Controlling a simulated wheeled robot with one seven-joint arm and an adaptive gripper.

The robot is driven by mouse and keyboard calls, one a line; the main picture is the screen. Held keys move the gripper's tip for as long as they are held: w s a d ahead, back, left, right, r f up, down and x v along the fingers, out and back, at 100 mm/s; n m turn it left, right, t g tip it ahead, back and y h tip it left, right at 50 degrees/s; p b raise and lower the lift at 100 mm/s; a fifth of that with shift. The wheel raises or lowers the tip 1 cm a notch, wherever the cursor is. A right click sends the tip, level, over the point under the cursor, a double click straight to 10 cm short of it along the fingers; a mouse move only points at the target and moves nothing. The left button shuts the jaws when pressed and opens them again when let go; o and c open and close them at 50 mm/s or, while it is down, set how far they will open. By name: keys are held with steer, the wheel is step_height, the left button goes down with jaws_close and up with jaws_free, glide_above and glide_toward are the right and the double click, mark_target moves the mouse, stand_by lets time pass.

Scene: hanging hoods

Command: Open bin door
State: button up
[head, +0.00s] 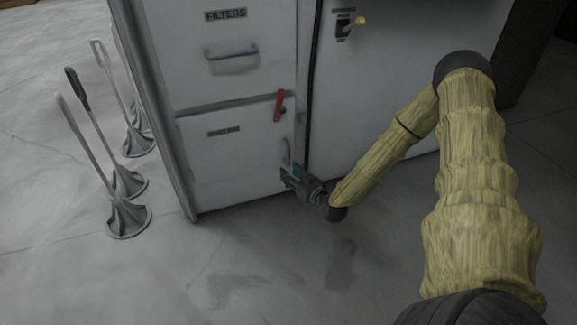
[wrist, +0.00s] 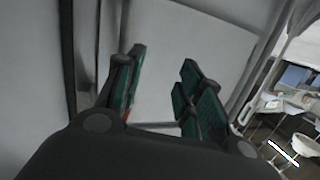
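The bin door (head: 240,160) is the lower grey panel of the cabinet, with a small dark label too blurred to read. It looks closed. A red latch lever (head: 280,105) stands nearly upright at its upper right. A pale handle (head: 287,152) is at its right edge. My gripper (head: 287,175) is low at the door's right edge, just below the handle; I cannot tell whether it touches. In the wrist view my gripper (wrist: 160,95) has its green-padded fingers apart, with a pale panel beyond. A small red bit shows by the left finger.
A drawer labelled FILTERS (head: 232,55) is above the door. A larger grey panel with a yellow-tipped switch (head: 358,22) is to the right. Several plunger-like tools (head: 128,218) stand on the floor at left. The floor in front is clear.

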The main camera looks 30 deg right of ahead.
steer(key=t+h+b, duration=0.1)
steer(key=b, duration=0.2)
glide_toward(289, 154)
steer(key=shift+t, duration=0.3)
steer(key=w+b, duration=0.1)
steer(key=w, duration=0.2)
steer(key=w+b, duration=0.2)
steer(key=w, duration=0.1)
steer(key=w+b, duration=0.2)
steer(key=w, duration=0.1)
steer(key=shift+w+d+f, duration=0.15)
steer(key=shift+f, duration=0.2)
steer(key=shift+w+r, duration=0.2)
steer(key=shift+w, duration=0.6)
jaws_close()
